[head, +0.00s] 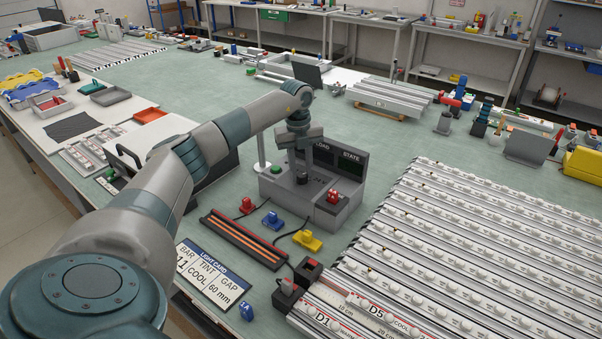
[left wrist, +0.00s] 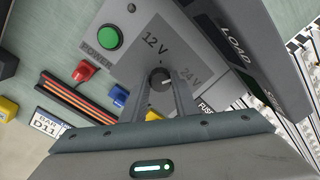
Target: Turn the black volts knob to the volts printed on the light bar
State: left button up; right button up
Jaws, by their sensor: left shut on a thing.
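The black volts knob (left wrist: 160,78) sits on the grey power unit between the printed labels 12 V and 24 V in the left wrist view. My left gripper (left wrist: 167,92) points down at the unit with its two fingers shut on the knob. A small pale mark shows on the knob, but its exact setting is hard to tell. In the head view my left gripper (head: 301,170) hides the knob on the power unit (head: 312,205). Light bars (head: 470,245) lie in rows at the right; volts print on them is too small to read. My right gripper is not in view.
A green power button (left wrist: 109,37) is beside the knob. Red (head: 247,205), blue (head: 272,221) and yellow (head: 308,241) plugs lie before the unit, near a black tray (head: 240,238). A light card (head: 212,275) reads COOL, 60 mm.

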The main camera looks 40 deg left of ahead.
pick_arm(q)
jog(key=shift+m+b, duration=0.3)
jog(key=shift+m, duration=0.9)
jog(key=shift+r, duration=0.1)
jog(key=o, duration=1.1)
jog(key=shift+c, duration=0.2)
jog(key=shift+r, duration=0.1)
